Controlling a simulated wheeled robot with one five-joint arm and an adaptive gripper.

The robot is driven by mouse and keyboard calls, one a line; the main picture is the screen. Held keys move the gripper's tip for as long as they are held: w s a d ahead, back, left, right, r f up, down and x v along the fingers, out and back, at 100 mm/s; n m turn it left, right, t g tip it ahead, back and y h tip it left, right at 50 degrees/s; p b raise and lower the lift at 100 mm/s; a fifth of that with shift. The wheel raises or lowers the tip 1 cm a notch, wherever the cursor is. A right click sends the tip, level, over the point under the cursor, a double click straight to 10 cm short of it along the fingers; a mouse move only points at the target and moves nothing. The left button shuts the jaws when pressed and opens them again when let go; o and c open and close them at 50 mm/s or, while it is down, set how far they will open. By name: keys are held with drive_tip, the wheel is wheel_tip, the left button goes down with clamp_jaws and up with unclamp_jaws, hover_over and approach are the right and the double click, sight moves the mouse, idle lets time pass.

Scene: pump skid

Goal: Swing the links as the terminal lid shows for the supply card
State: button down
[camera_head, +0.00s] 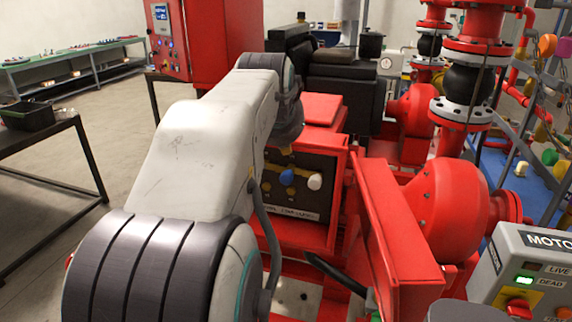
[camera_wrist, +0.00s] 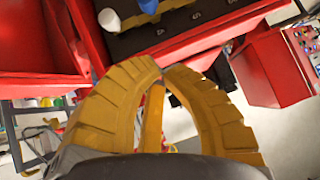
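The red terminal box (camera_head: 343,160) stands open at the front, mid-picture in the head view. Its dark terminal board (camera_head: 290,203) carries a blue-ended link (camera_head: 287,177) and a white-ended link (camera_head: 315,182); a yellowish part shows left of them. The wrist view shows the blue end (camera_wrist: 148,5) and white end (camera_wrist: 108,20) at the top edge. The red panel (camera_head: 395,225) right of the box looks like its swung-out lid; no diagram is visible on it. My gripper (camera_wrist: 160,70) has yellow fingers with tips together, nothing seen between them, apart from the links. My arm hides part of the box.
A grey motor station (camera_head: 530,255) at the lower right has a green lamp lit beside DEAD. Red pump casing (camera_head: 450,200) and pipework crowd the right. A dark table (camera_head: 40,150) stands left; floor between it and my arm is clear.

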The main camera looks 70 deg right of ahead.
hover_over(288, 169)
drive_tip(key=s+a, duration=0.1)
drive_tip(key=a, duration=0.3)
drive_tip(key=f, duration=0.6)
drive_tip(key=shift+s+d+f+p, duration=0.2)
drive_tip(key=shift+d+f+p, duration=0.05)
drive_tip(key=shift+f+p, duration=0.15)
wheel_tip(288, 169, down, 2)
drive_tip(key=shift+w, duration=0.15)
drive_tip(key=shift+w+f, duration=0.15)
drive_tip(key=shift+f, duration=0.7)
drive_tip(key=shift+w+f+b, duration=0.1)
drive_tip(key=shift+f+b, duration=0.05)
drive_tip(key=shift+b, duration=0.15)
